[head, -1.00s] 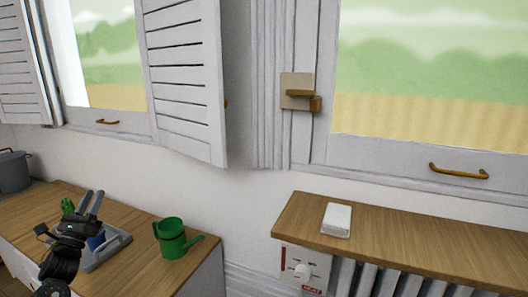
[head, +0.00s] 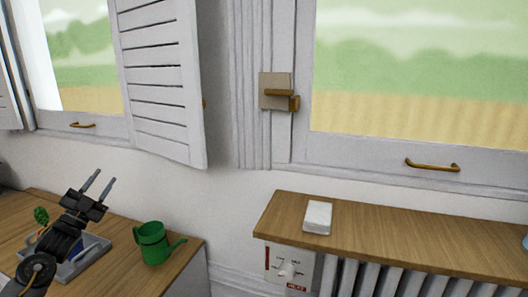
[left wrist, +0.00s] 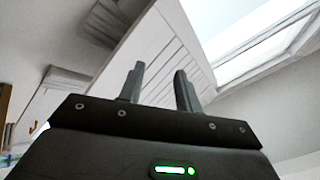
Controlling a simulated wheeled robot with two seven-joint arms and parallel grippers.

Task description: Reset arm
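My left gripper (head: 98,182) is raised above the wooden counter at the lower left of the head view. Its two fingers stand apart with nothing between them. It also shows in the left wrist view (left wrist: 158,88), open and empty, with the white shutter and window behind it. My right gripper is in neither view.
A green watering can (head: 153,243) stands on the counter (head: 118,236), right of my left arm. A grey tray (head: 92,256) is partly behind my arm. A white block (head: 317,217) lies on the wooden shelf (head: 385,238) over the radiator. An open shutter (head: 160,80) juts out above the counter.

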